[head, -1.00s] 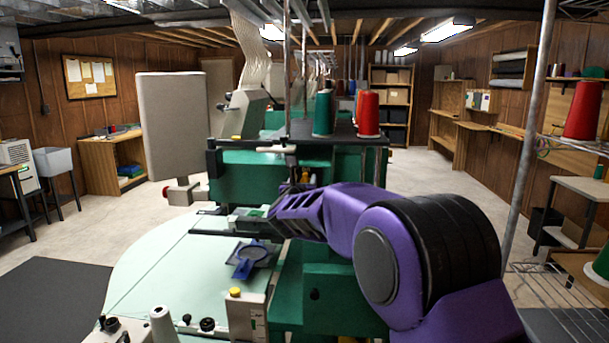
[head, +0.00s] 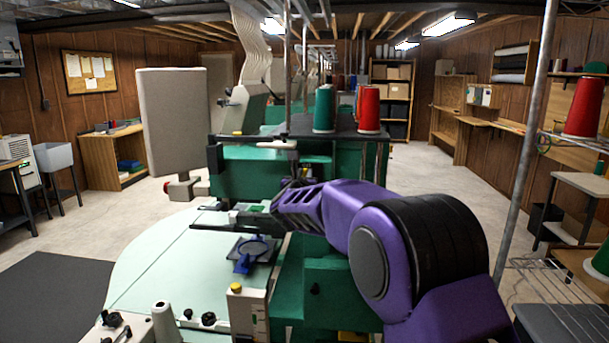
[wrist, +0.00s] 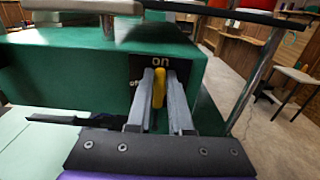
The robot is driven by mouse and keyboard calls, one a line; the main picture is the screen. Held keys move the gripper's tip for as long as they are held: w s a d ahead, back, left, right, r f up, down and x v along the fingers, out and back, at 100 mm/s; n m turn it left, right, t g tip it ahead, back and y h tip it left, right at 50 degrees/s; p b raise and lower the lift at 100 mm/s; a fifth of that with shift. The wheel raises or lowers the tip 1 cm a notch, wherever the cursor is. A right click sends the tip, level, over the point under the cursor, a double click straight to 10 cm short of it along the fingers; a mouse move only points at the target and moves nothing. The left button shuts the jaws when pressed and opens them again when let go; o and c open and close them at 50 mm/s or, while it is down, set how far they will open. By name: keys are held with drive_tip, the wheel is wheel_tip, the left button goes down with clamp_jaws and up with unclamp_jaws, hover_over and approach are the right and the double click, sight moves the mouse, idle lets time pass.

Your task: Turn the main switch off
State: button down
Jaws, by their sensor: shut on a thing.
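The main switch lever (wrist: 159,88) is a yellow bar in the wrist view, on a black plate (wrist: 141,70) on the green machine housing. It stands upright under the word "on". The word "off" is to its left, partly covered by a finger. My gripper (wrist: 161,76) is shut on the lever, with one grey finger on each side. In the head view, my purple arm reaches toward the green machine (head: 240,170), and the lever cannot be made out there.
Green (head: 324,108) and red (head: 369,108) thread cones stand on a rack above. A metal post (head: 522,150) is on the right. The floor (head: 440,170) beyond is clear.

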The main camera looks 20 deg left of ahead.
drive_tip(key=shift+a+n, duration=0.1)
drive_tip(key=shift+n, duration=0.2)
drive_tip(key=shift+s+a+f+n, duration=0.1)
drive_tip(key=shift+a+f+n, duration=0.35)
drive_tip(key=shift+n, duration=2.4)
drive_tip(key=shift+s+a+f+n, duration=0.15)
drive_tip(key=shift+a+f+n, duration=0.25)
drive_tip(key=shift+n, duration=2.5)
drive_tip(key=shift+s+a+f+n, duration=0.1)
drive_tip(key=shift+a+f+n, duration=0.35)
drive_tip(key=shift+n, duration=2.4)
drive_tip(key=shift+d+f, duration=0.1)
drive_tip(key=c, duration=0.8)
unclamp_jaws()
